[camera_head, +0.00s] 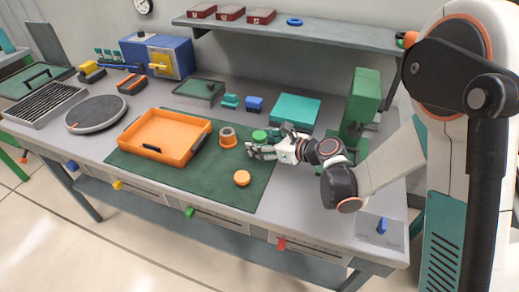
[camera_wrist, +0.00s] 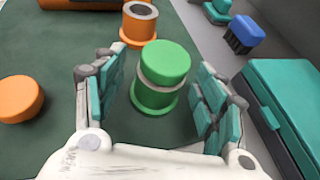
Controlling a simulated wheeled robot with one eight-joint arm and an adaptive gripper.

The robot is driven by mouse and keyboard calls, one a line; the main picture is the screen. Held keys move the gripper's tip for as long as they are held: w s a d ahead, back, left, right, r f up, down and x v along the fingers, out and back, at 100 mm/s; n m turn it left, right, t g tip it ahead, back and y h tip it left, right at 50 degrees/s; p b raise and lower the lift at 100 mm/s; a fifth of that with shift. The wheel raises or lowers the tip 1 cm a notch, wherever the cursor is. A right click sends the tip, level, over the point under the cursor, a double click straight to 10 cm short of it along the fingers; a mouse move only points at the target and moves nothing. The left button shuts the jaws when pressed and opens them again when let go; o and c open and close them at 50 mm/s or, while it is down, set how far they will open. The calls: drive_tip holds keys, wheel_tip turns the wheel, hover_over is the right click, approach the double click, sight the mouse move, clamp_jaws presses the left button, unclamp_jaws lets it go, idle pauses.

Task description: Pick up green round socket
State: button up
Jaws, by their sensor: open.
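The green round socket (camera_wrist: 164,64) stands upright on the dark green mat (camera_wrist: 60,137), a round green cap over a grey ring and a wider green base. In the head view the green socket (camera_head: 260,136) shows only in part behind my gripper. My gripper (camera_wrist: 157,97) is open, with one teal-padded finger on each side of the socket. A gap shows between the socket and each finger. The gripper (camera_head: 262,149) reaches in low over the mat from the right in the head view.
An orange hollow socket (camera_wrist: 139,22) stands just beyond the green one, and an orange round piece (camera_wrist: 20,98) lies left. A teal box (camera_wrist: 285,100) and a blue block (camera_wrist: 243,33) are right. An orange tray (camera_head: 165,135) sits left on the mat.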

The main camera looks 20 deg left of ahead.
drive_tip(key=c, duration=1.4)
drive_tip(key=shift+r, duration=0.1)
